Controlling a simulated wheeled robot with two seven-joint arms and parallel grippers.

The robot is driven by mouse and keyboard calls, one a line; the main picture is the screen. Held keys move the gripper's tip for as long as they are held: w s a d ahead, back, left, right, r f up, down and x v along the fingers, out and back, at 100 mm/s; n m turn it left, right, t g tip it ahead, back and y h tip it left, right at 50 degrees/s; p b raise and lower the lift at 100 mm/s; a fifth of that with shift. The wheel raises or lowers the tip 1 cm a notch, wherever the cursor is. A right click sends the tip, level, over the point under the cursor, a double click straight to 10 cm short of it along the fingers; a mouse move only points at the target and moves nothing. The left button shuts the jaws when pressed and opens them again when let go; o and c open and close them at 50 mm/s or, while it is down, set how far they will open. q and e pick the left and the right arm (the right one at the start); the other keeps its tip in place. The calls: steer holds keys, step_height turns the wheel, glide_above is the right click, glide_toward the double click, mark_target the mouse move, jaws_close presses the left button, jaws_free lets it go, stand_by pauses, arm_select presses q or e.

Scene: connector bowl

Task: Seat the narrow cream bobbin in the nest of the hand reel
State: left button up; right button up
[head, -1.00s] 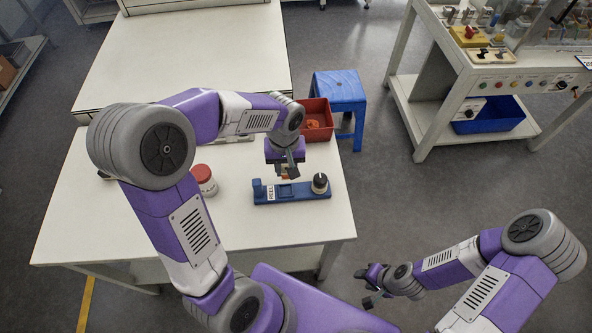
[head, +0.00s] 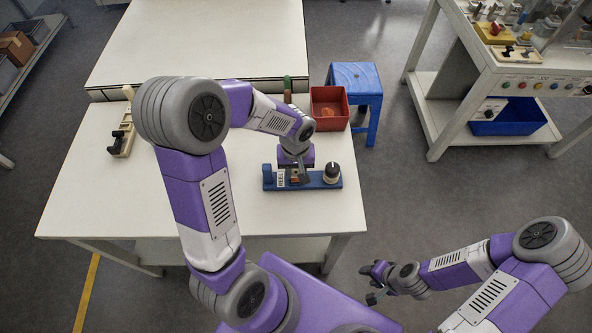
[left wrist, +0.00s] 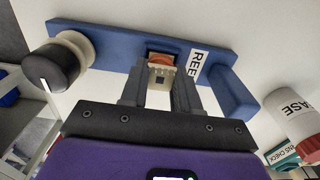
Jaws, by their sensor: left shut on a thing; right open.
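The hand reel (head: 313,181) is a blue bar with a "REEL" label, a blue post at one end and a black knob (head: 332,172) on a cream collar at the other. It also shows in the left wrist view (left wrist: 118,38). My left gripper (head: 298,178) is over the middle of the reel, shut on the narrow cream bobbin (left wrist: 160,75), which has an orange-brown winding. The bobbin is at the dark nest opening (left wrist: 163,49); I cannot tell how deep it sits. My right gripper (head: 372,283) is open and empty, off the table's front right.
A red bin (head: 329,108) holding something orange stands at the table's back right, near a blue stool (head: 355,90). A cream fixture with black parts (head: 122,135) lies at the left. A white jar with a red lid (left wrist: 293,112) is near the post.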

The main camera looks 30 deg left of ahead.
mark_target(296, 172)
arm_select(q)
steer(key=shift+f, duration=0.1)
steer(key=shift+f, duration=0.15)
steer(key=o, duration=1)
steer(key=shift+r, duration=0.2)
steer(key=shift+r, duration=0.4)
step_height(296, 172, up, 11)
steer(key=p, duration=0.3)
steer(key=shift+r, duration=0.2)
